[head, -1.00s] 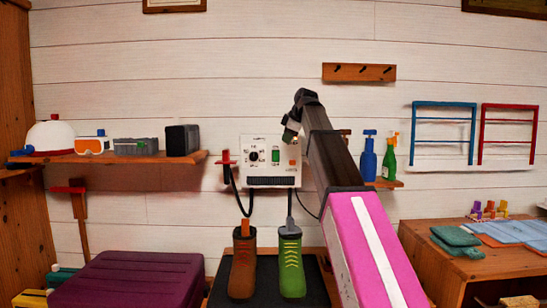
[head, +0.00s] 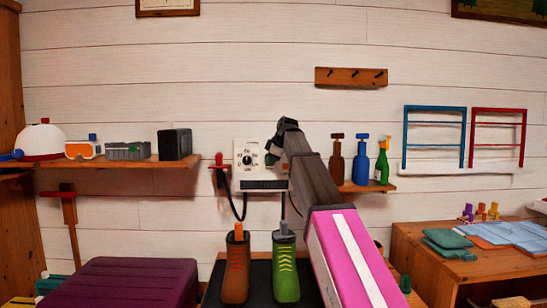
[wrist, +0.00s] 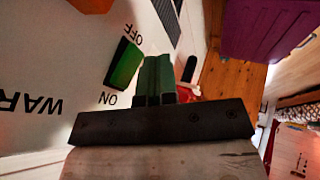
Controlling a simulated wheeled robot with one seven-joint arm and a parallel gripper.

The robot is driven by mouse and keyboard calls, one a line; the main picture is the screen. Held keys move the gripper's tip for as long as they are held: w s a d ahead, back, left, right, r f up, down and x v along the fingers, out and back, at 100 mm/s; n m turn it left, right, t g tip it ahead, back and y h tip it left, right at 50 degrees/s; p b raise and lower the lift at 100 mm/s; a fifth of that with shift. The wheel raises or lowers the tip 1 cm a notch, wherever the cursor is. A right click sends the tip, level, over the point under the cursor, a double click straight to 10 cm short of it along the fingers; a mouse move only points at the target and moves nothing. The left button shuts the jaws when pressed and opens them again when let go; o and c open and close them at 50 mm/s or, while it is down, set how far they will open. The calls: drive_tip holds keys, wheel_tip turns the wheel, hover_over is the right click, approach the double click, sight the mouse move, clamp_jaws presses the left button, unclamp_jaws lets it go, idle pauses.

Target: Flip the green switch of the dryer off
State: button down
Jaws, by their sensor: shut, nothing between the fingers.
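The white dryer box (head: 247,150) hangs on the plank wall, with a black dial and a dark vent at its bottom. In the wrist view its panel is upside down, and the green switch (wrist: 122,66) sits between the OFF and ON labels. I cannot tell which way the switch is tipped. My gripper (wrist: 158,75) is shut and empty, its fingertips together close beside the switch; I cannot tell if they touch it. In the head view, my gripper (head: 271,152) and arm cover the right part of the panel, hiding most of the switch.
A brown boot (head: 236,268) and a green boot (head: 286,268) stand below the dryer. A wooden shelf (head: 377,187) with bottles is to the right, and another shelf (head: 120,163) is to the left. A purple case (head: 125,283) lies lower left.

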drive_tip(key=shift+w+f, duration=0.15)
drive_tip(key=shift+w, duration=0.75)
drive_tip(key=shift+w+t, duration=0.25)
drive_tip(key=shift+t, duration=0.15)
drive_tip(key=shift+r, duration=0.8)
